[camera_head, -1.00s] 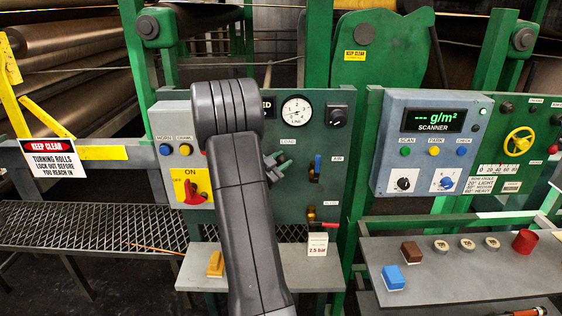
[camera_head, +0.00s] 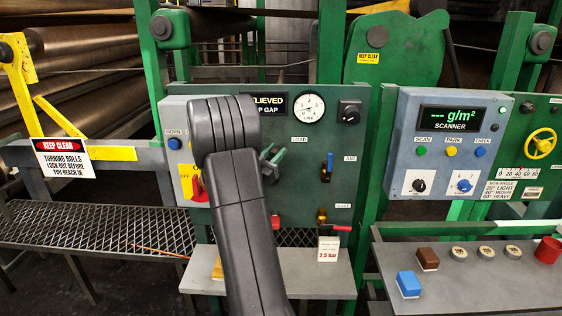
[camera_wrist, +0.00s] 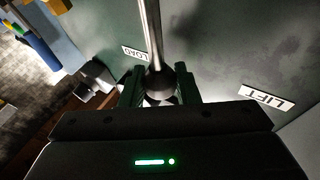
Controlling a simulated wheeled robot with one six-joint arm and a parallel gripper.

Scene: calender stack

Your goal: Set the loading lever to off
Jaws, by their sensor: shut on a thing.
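The loading lever shows in the wrist view as a bright metal rod (camera_wrist: 149,35) ending in a dark round knob (camera_wrist: 160,80). My gripper (camera_wrist: 156,92) is shut on this knob, one green finger on each side. The LOAD label (camera_wrist: 134,53) lies left of the rod and the LIFT label (camera_wrist: 267,96) lies right of the knob. In the head view my gripper (camera_head: 272,160) is at the green panel (camera_head: 300,195), left of and below the LOAD label (camera_head: 299,139). My arm hides most of the lever there.
A blue-handled valve (camera_head: 327,166) and a red-handled valve (camera_head: 338,228) sit to the right. A grey shelf (camera_head: 305,275) is below.

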